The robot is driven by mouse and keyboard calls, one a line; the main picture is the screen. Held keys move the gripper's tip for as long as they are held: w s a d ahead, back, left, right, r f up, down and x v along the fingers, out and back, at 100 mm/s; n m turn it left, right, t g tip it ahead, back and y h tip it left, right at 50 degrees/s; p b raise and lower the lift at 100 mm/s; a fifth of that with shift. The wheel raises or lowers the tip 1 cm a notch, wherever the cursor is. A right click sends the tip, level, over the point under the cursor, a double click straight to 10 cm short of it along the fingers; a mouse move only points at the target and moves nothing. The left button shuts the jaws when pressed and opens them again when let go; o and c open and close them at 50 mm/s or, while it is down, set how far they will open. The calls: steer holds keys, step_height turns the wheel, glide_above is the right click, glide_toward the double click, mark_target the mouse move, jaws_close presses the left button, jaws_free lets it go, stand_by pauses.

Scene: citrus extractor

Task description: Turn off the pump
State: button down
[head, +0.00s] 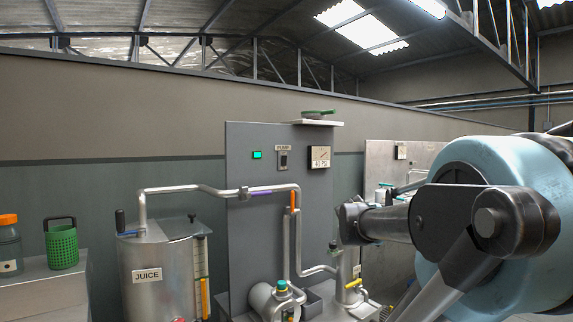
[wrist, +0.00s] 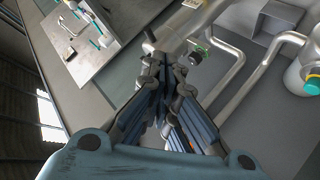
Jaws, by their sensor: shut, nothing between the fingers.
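The grey control panel (head: 247,211) stands in the middle of the head view. On it is a small dark switch (head: 283,160) under a label too small to read surely. The switch cannot be made out in the wrist view.
A 40 PSI gauge (head: 320,157) is right of the switch, below a shelf (head: 316,123) holding a green-rimmed item. Pipes (head: 214,190) cross before the panel from the JUICE tank (head: 150,282). A pump unit (head: 262,298) stands below. A second panel (head: 376,160) is behind my arm.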

mark_target(283, 159)
steer(key=w+a+r+n+t+y, duration=0.35)
steer(key=w+r+n+t, duration=0.4)
steer(key=w+r, duration=0.75)
steer(key=w+a+r+n+g+y, duration=0.1)
steer(key=w+a+r+n+y, duration=0.1)
steer(key=a+n+y, duration=0.4)
steer(key=w+a+r+n+g+y, duration=0.2)
steer(key=a+r+n+y, duration=0.2)
steer(key=n, duration=0.4)
steer(key=shift+a+r+y, duration=0.15)
steer(key=shift+a+y, duration=0.7)
steer(key=shift+a, duration=0.4)
steer(key=x, duration=1.4)
